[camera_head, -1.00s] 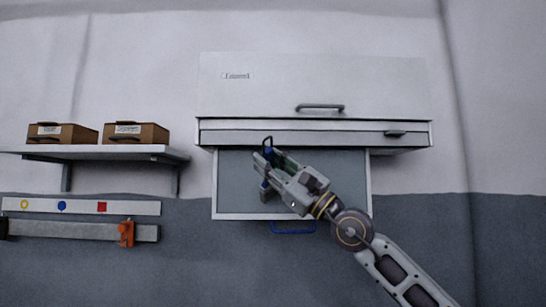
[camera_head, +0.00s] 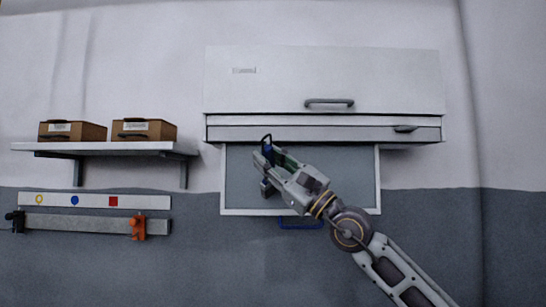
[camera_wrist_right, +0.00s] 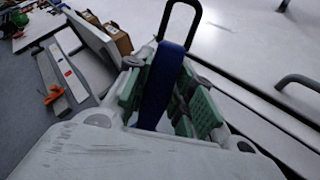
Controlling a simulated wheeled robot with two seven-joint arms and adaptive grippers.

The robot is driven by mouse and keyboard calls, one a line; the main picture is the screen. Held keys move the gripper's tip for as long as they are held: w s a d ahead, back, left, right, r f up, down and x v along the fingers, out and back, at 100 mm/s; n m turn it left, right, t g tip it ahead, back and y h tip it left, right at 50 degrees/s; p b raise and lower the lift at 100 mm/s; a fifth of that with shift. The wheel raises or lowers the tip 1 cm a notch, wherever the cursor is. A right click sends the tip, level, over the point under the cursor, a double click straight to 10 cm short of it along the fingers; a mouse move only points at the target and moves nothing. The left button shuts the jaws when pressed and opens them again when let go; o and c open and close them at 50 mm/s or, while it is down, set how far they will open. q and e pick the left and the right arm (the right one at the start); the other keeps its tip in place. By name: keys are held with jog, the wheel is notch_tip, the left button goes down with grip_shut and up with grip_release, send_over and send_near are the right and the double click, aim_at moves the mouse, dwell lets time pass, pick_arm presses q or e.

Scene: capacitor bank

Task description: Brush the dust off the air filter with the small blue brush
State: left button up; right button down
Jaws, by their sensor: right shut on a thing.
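My right gripper (camera_head: 267,168) is shut on the blue brush (camera_head: 268,152). In the right wrist view the brush's blue body (camera_wrist_right: 161,86) stands between the green finger pads of the gripper (camera_wrist_right: 170,100), with a black loop at its far end. Its bristles are not visible. The gripper is in front of a flat grey panel (camera_head: 330,178) in a pale frame, below the white cabinet; this looks like the air filter. I cannot tell whether the brush touches it, and no dust can be made out. My left gripper is not in view.
The white cabinet (camera_head: 290,80) has a grey handle (camera_head: 329,103). A blue handle (camera_head: 300,223) hangs below the panel's frame. On the left, a shelf (camera_head: 110,149) bears two brown boxes. Below it, an orange clip (camera_head: 138,227) and a black one (camera_head: 17,221) sit on a rail (camera_head: 85,225).

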jog(key=shift+a+r+p, duration=0.1)
jog(key=shift+a+p, duration=0.6)
jog(key=shift+a, duration=0.3)
jog(key=s+p, duration=0.3)
jog(key=s, duration=0.5)
jog(key=shift+s, duration=0.4)
dwell(0.5)
jog(key=shift+d, duration=0.1)
dwell(0.4)
